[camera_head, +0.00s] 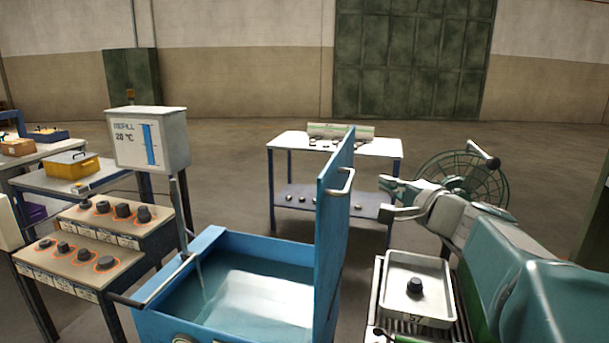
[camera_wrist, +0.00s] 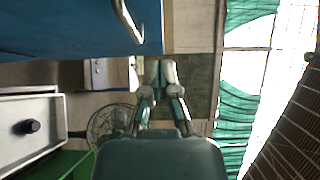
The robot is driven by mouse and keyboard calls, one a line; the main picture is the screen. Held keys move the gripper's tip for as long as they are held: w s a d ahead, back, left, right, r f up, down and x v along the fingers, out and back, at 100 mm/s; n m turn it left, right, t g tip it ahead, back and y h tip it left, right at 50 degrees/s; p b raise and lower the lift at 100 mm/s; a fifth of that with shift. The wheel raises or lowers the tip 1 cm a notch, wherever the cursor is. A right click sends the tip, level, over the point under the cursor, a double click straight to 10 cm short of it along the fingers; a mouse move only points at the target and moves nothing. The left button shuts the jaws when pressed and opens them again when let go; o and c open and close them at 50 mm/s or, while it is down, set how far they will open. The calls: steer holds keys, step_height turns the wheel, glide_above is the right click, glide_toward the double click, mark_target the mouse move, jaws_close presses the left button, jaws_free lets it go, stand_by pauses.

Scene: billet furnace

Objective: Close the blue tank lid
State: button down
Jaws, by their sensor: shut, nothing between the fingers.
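The blue tank (camera_head: 208,241) stands in the front centre of the head view, holding water. Its blue lid (camera_head: 333,240) stands upright along the tank's right edge, so the tank is open. A metal bar handle (camera_head: 347,186) sits on the lid's right face near the top. In the wrist view the lid (camera_wrist: 65,28) fills the upper left, with its handle (camera_wrist: 126,22) at its right part. My gripper (camera_head: 388,196) is shut and empty, to the right of the lid and apart from it. Its fingers also show in the wrist view (camera_wrist: 162,72), below and right of the handle.
A pale tray (camera_head: 436,292) with a dark knob-like part stands right of the lid, below my arm. A white table (camera_head: 284,146) and a round fan (camera_head: 470,178) stand behind.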

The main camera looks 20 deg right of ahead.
mark_target(332, 164)
steer(key=w+a, duration=0.1)
steer(key=w, duration=0.2)
steer(key=w+a, duration=0.2)
steer(key=w, duration=0.2)
steer(key=w+a, duration=0.1)
steer(key=w, duration=0.3)
steer(key=shift+a+f, duration=0.1)
steer(key=shift+a, duration=0.2)
steer(key=shift+w+d, duration=0.1)
steer(key=shift+d, duration=0.25)
